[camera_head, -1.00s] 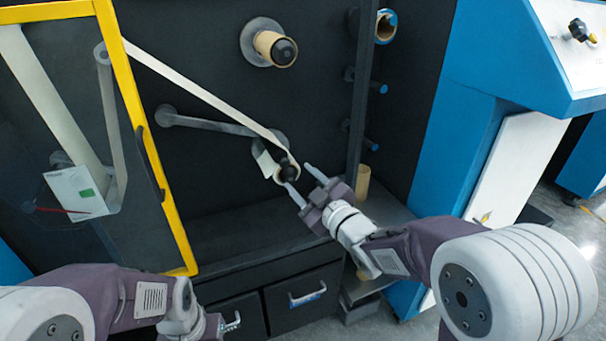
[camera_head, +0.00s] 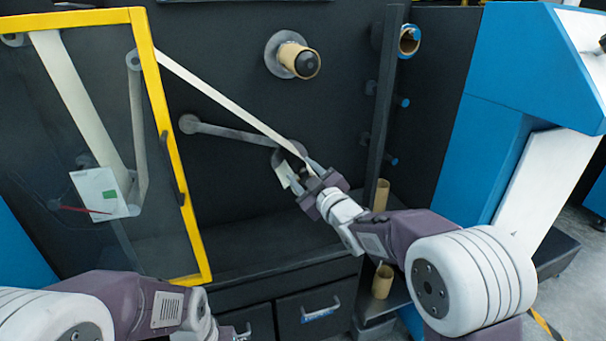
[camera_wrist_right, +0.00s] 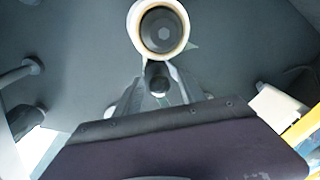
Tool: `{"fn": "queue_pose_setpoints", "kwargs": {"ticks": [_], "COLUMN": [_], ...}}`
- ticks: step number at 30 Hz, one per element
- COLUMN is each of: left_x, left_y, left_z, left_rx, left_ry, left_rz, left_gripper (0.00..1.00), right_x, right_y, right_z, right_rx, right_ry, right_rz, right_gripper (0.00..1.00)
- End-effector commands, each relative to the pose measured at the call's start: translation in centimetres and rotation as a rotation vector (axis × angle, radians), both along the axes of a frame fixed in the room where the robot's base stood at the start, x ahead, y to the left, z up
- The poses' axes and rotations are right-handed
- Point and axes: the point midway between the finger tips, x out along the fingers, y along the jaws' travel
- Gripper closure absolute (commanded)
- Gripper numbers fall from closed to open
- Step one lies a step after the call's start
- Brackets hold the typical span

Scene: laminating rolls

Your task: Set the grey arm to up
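The grey arm (camera_head: 232,131) is a slim lever on the dark panel. It runs from a round pivot at its left, slanting slightly down to its right end near a pale web strip. My right gripper (camera_head: 308,168) is at that right end, its fingers reaching around the end; the end is partly hidden by them. In the right wrist view a black knob (camera_wrist_right: 157,76) sits between the fingers, and whether they press on it is unclear. My left gripper (camera_head: 241,332) is only partly in view at the bottom edge, away from the arm.
A cardboard core (camera_head: 298,60) on a spindle sticks out above the grey arm. A yellow-framed door (camera_head: 165,110) stands at left. Other cores and pegs line the right side panel (camera_head: 440,130). Drawers (camera_head: 308,312) lie below. The web (camera_head: 225,100) slants down to the arm's end.

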Motion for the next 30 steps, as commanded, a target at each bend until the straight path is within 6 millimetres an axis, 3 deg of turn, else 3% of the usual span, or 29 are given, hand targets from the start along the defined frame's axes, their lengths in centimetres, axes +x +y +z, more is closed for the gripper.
{"fn": "queue_pose_setpoints", "kwargs": {"ticks": [1,4,5,30], "left_x": [0.0,0.0,0.0,0.01], "left_y": [0.0,0.0,0.0,0.0], "left_z": [0.0,0.0,0.0,-0.05], "left_rx": [0.0,0.0,0.0,0.0], "left_ry": [0.0,0.0,0.0,0.0], "left_rz": [0.0,0.0,0.0,0.0], "left_gripper": [0.64,0.64,0.64,0.64], "right_x": [-0.01,-0.03,-0.04,-0.19], "right_y": [0.0,0.02,0.04,0.27], "right_z": [0.0,-0.04,-0.06,-0.63], "right_rx": [0.0,0.0,-0.001,-0.009], "right_ry": [0.0,0.001,0.001,0.012], "right_rz": [0.0,0.001,0.002,0.007], "right_gripper": [0.68,0.96,1.0,1.0]}}
